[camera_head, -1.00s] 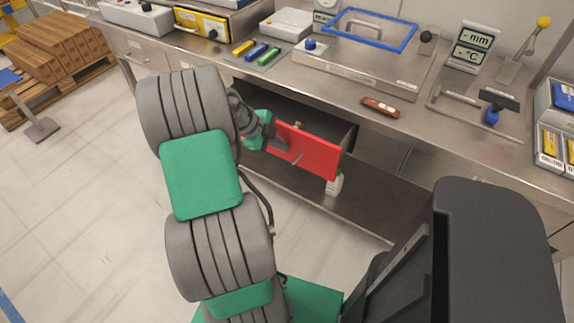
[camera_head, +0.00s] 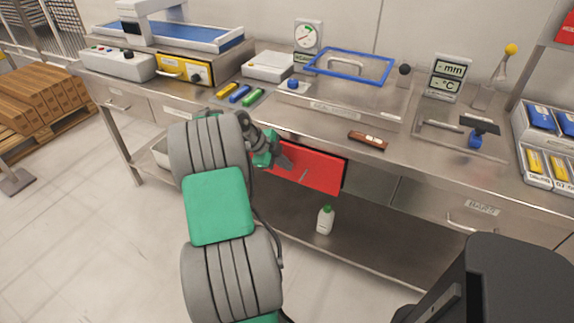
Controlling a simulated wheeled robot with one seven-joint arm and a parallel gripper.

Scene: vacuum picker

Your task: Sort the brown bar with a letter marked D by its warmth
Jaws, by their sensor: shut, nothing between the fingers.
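My gripper (camera_head: 290,162) is at the red drawer front (camera_head: 318,171) under the counter edge, left of and below the bar. Its fingers are shut with nothing between them. They are close to the red front; whether they touch it I cannot tell. Little of the drawer's inside shows.
Yellow, blue and green bars (camera_head: 240,94) lie at the counter's left. Bins with blue and yellow packs (camera_head: 545,140) stand at right. A white bottle (camera_head: 325,220) stands on the lower shelf.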

